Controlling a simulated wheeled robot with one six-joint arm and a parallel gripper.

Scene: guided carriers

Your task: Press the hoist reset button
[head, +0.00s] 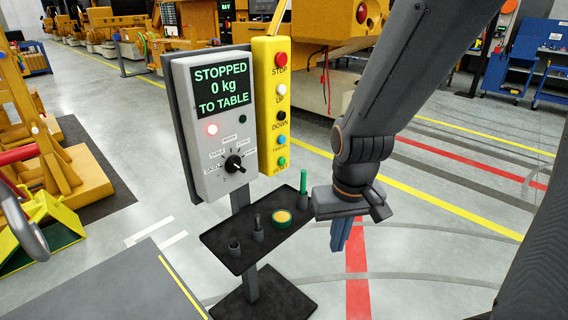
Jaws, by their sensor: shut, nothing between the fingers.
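The yellow button panel (268,62) stands upright on the post, right of the grey control box (204,180). It has a column of buttons: red STOP (280,59), white UP (281,90), black DOWN (281,116), a blue one (281,140) and a green one (282,162) at the bottom. The small label under the green button is hard to read but looks like RESET. My gripper (340,250) is shut and empty, with its blue fingers pointing down. In the picture it is right of and below the green button, apart from the panel.
A dark tray (255,262) below holds a green-handled item (303,183), a green-yellow round piece (283,216) and small posts. Floor to the right is clear.

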